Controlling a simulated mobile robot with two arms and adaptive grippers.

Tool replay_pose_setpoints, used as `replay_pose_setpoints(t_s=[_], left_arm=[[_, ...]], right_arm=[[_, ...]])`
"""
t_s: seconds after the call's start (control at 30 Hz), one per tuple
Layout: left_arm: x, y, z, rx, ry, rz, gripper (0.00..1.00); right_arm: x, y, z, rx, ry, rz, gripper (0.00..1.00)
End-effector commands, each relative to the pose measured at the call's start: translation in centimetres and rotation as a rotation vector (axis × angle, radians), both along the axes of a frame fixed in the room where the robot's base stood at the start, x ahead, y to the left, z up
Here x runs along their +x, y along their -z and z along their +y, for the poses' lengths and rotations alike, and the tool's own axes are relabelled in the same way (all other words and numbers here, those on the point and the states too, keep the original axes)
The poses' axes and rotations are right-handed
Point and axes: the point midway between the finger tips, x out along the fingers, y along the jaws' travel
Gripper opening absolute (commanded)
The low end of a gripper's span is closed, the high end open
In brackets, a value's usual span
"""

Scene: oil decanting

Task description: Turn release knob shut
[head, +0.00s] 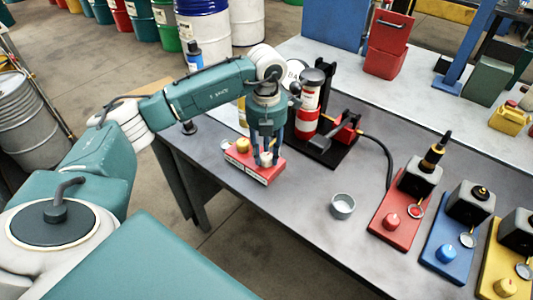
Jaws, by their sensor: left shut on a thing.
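My left gripper (267,152) points down over a low red block (258,174) near the table's left edge. Its fingers are shut on a small pale knob (267,159) at the block's top; the fingers partly hide it. A yellow knob (242,145) stands beside it on the same block. I cannot read the markings on the block or tell how far the held knob is turned. My right gripper is not in view.
A red and white cylinder (306,120) stands on a black base close right of the gripper, with a black hose (383,150) leading right. A small metal cup (342,206) sits mid-table. Red (403,216), blue (455,232) and yellow (505,262) units line the right.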

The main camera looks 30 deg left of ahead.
Motion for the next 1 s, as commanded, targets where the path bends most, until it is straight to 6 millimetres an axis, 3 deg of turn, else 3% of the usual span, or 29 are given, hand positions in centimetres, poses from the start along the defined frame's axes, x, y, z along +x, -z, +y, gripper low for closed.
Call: replay_pose_setpoints(t_s=[0.7,0.73,0.8,1.0], left_arm=[[0.11,-0.19,0.06,0.0,-0.073,-0.004,0.04],[0.11,-0.19,0.06,0.0,-0.073,-0.004,0.36],[0.1,-0.17,0.05,0.0,-0.073,-0.003,0.49],[0.05,-0.08,0.01,0.0,-0.071,-0.002,0.49]], right_arm=[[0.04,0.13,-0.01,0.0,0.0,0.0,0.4],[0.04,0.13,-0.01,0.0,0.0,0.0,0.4],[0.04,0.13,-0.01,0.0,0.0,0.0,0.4],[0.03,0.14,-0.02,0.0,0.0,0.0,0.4]])
